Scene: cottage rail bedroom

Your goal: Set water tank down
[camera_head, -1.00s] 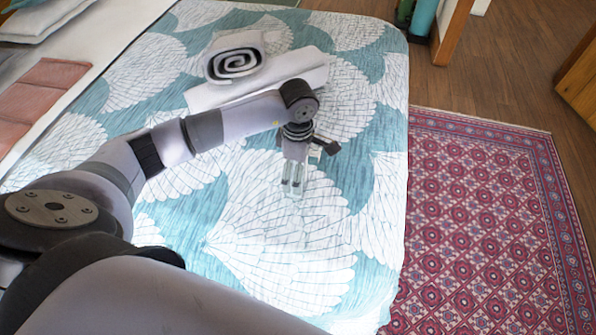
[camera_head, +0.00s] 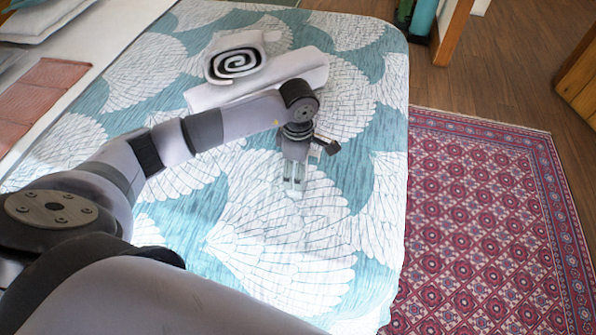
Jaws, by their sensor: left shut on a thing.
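I cannot tell whether the tank touches the bedspread. My right gripper is not in view.
The bedspread in front is clear. A red patterned rug (camera_head: 480,220) lies right of the bed.

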